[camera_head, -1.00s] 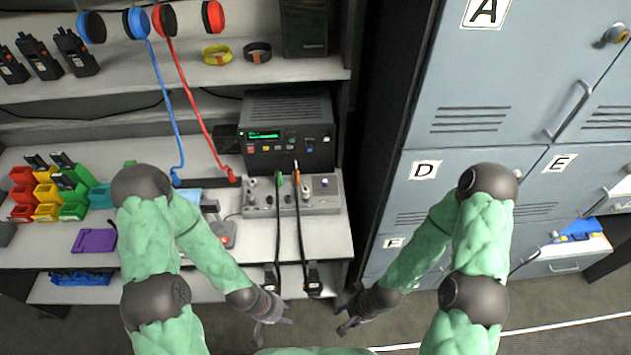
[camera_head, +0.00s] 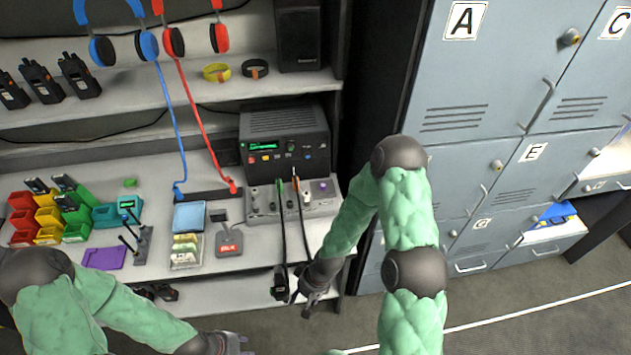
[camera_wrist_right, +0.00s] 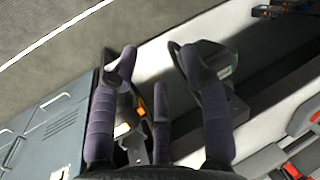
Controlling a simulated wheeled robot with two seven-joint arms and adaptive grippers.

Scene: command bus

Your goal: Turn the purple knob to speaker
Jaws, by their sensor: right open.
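The purple knob (camera_head: 323,186) sits on the upper right of a grey control panel (camera_head: 262,213), which stands on the desk under a black radio. Nothing touches it, and I cannot read its markings. My right gripper (camera_head: 308,301) is open and empty, low in front of the desk edge, below and apart from the panel. In the right wrist view its fingers (camera_wrist_right: 155,65) are spread, with no knob visible between them. My left gripper (camera_head: 240,344) is at the bottom edge of the head view, partly cut off, its finger state unclear.
The black radio (camera_head: 285,137) stands behind the panel. Black cables from the panel hang over the desk edge near my right gripper. A microphone stand (camera_head: 229,240) and colored bins (camera_head: 48,217) are to the left. Grey lockers (camera_head: 500,90) stand to the right.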

